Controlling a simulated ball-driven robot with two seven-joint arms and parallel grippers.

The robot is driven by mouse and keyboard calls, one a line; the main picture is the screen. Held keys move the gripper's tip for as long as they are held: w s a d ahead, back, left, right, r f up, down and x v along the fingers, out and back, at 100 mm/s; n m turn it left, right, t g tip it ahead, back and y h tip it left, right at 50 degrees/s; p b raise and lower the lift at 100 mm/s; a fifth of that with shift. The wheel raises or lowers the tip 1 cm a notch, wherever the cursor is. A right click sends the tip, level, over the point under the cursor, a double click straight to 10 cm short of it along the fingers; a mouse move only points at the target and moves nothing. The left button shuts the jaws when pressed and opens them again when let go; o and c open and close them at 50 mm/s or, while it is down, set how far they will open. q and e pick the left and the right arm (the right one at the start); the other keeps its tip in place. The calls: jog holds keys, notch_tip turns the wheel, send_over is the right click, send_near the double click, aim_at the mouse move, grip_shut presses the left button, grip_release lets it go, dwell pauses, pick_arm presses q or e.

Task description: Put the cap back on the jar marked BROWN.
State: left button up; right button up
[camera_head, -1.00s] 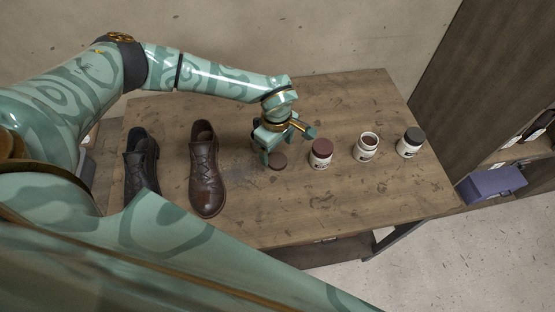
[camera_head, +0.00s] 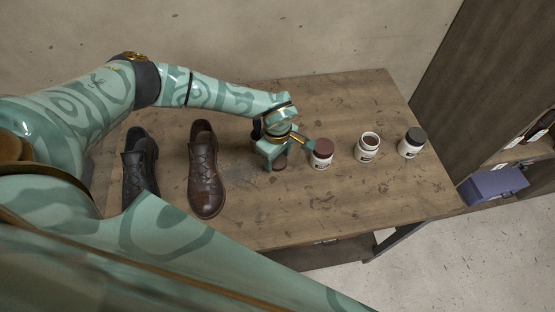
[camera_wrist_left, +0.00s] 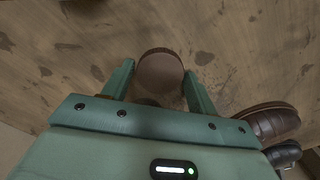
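The loose brown cap (camera_head: 280,167) lies on the table, left of the jars and partly hidden by my left gripper (camera_head: 275,158). In the left wrist view the cap (camera_wrist_left: 159,74) sits between the spread fingers of my left gripper (camera_wrist_left: 158,72), with a gap on each side. The uncapped white jar (camera_head: 367,149) stands upright with dark brown contents at its mouth. To its left is a white jar with a reddish-brown cap (camera_head: 322,152); to its right is one with a black cap (camera_head: 412,143). Their labels are too small to read. My right gripper is out of view.
A brown shoe (camera_head: 206,172) and a black shoe (camera_head: 140,165) stand on the left of the wooden table (camera_head: 330,205). The front right of the table is clear. A shelf unit with a purple box (camera_head: 494,186) stands at the right.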

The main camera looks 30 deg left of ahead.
aim_at(278, 160)
pick_arm(q)
jog(key=c, duration=0.5)
jog(key=shift+r, duration=0.45)
notch_tip(278, 160, up, 2)
jog(key=shift+r+p, duration=0.2)
jog(key=shift+p, duration=0.2)
jog(key=s+d+r+p, duration=0.2)
jog(key=s+d+r, duration=0.5)
jog(key=s, duration=0.5)
notch_tip(278, 160, up, 3)
jog(key=shift+d+f, duration=0.15)
jog(key=shift+d, duration=0.1)
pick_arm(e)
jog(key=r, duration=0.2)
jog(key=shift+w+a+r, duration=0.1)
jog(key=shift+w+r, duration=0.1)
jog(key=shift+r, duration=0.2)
